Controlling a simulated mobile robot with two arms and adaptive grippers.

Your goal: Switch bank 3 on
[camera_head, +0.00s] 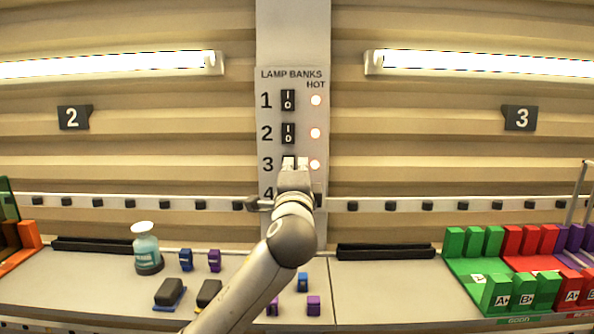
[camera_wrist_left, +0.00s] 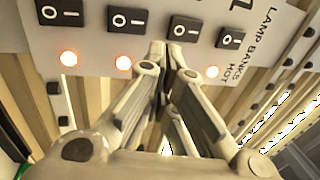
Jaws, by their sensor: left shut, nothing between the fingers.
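A light grey lamp banks panel (camera_head: 267,123) carries a column of black rocker switches marked I and O, numbered 1 to 4. The switch for bank 3 is mostly covered by my left gripper (camera_head: 295,163) in the head view. In the wrist view, the bank 3 switch (camera_wrist_left: 128,18) shows whole. The bank 3 lamp (camera_head: 315,164) glows, and it also glows in the wrist view (camera_wrist_left: 123,63). My left gripper (camera_wrist_left: 163,48) is shut and empty, its tips close to the panel. I cannot tell whether they touch it. My right gripper is not in view.
Switches 1 (camera_head: 288,100) and 2 (camera_head: 288,133) sit above, with lit lamps beside them. Bank 4's switch (camera_wrist_left: 60,12) is hidden in the head view. A rail (camera_head: 400,204) crosses below; the bench (camera_head: 400,290) holds a bottle (camera_head: 146,248), small blocks and colored racks.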

